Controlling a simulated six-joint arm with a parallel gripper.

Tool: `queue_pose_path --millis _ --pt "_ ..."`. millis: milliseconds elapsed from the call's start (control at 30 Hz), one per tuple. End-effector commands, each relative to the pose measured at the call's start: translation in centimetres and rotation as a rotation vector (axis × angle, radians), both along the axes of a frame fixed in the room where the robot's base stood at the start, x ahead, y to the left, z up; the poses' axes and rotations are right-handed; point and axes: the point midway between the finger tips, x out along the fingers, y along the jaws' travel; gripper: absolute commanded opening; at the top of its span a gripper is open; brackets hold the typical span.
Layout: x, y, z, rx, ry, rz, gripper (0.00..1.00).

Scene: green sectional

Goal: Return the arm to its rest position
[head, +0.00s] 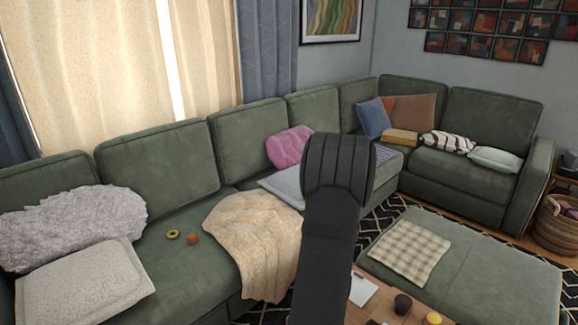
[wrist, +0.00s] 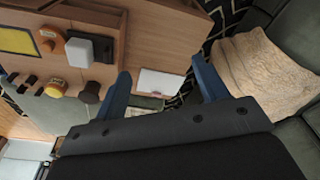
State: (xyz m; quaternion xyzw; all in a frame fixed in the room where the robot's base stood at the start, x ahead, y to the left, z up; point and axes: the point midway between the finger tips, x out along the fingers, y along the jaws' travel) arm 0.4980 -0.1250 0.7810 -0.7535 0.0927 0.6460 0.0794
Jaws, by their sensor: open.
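My dark arm (head: 335,215) rises from the bottom centre in the head view and hides part of the sofa behind it. The fingers do not show there. In the wrist view my gripper (wrist: 160,68) has two blue fingers spread well apart, with nothing held between them. Beyond the fingers lie a wooden table (wrist: 150,40) and a white sheet (wrist: 160,83).
The green sofa (head: 165,215) carries cushions and a cream blanket (head: 255,235). A green ottoman (head: 490,275) stands right of my arm. The wooden table holds a dark cup (wrist: 90,92), a black item (wrist: 102,46) and several small things.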

Motion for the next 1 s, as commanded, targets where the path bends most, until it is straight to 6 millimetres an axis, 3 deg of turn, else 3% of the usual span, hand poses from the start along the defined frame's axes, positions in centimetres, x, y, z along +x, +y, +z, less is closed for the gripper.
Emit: queue_pose_path --millis 200,400,833,867,1000 --pt "0.6 4.2 0.7 0.000 0.000 0.082 0.67" --pt "0.8 6.6 1.1 0.000 0.001 0.130 0.67" --pt "0.9 7.6 1.3 0.001 0.001 0.149 0.67" --pt "0.9 7.6 1.3 0.001 0.001 0.149 0.69" --pt "0.9 7.6 1.3 0.000 0.000 0.149 0.96"
